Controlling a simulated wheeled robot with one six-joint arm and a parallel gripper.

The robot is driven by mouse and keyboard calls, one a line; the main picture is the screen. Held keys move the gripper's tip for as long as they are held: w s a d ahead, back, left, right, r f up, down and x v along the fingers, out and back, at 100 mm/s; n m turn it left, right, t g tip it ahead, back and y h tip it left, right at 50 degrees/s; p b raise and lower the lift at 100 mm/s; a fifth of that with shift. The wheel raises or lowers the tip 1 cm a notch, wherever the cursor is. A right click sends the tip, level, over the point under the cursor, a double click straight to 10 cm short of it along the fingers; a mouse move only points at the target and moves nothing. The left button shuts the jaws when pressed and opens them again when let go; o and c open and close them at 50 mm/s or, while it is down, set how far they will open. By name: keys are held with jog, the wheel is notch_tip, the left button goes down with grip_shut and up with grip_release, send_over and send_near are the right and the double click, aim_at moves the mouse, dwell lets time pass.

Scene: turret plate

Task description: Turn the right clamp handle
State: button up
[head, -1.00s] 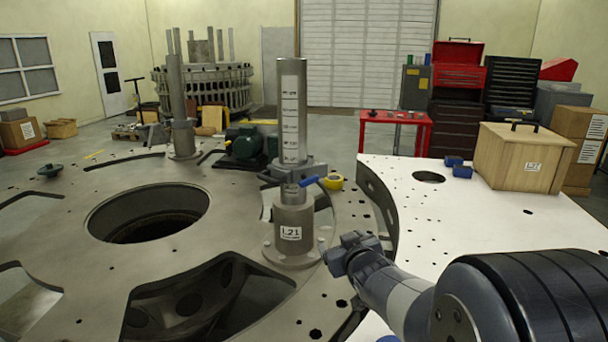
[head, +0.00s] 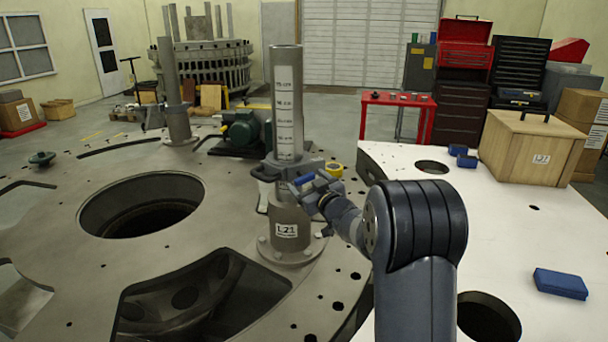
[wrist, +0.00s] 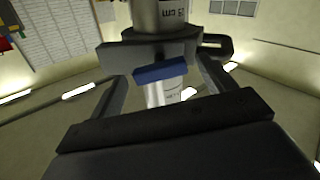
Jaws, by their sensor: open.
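The right clamp (head: 290,166) sits around the grey graduated post above the L21 base (head: 291,232). Its blue handle (head: 304,180) sticks out on the near right side, partly hidden by my gripper (head: 312,190). In the wrist view the handle (wrist: 160,73) is a short blue bar in front of the post, between the two fingers of my gripper (wrist: 162,74). The fingers are apart, with a gap on each side of the handle. I cannot tell whether they touch the clamp body.
A second post (head: 172,90) stands at the back left. The turret plate has a large round hole (head: 145,207) and wide cutouts. A white table (head: 430,215) at the right holds a wooden box (head: 528,148) and blue blocks (head: 560,283).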

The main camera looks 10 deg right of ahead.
aim_at(306, 180)
jog(key=shift+p+x, duration=0.35)
jog(key=shift+x, duration=1.15)
jog(key=shift+c, duration=0.5)
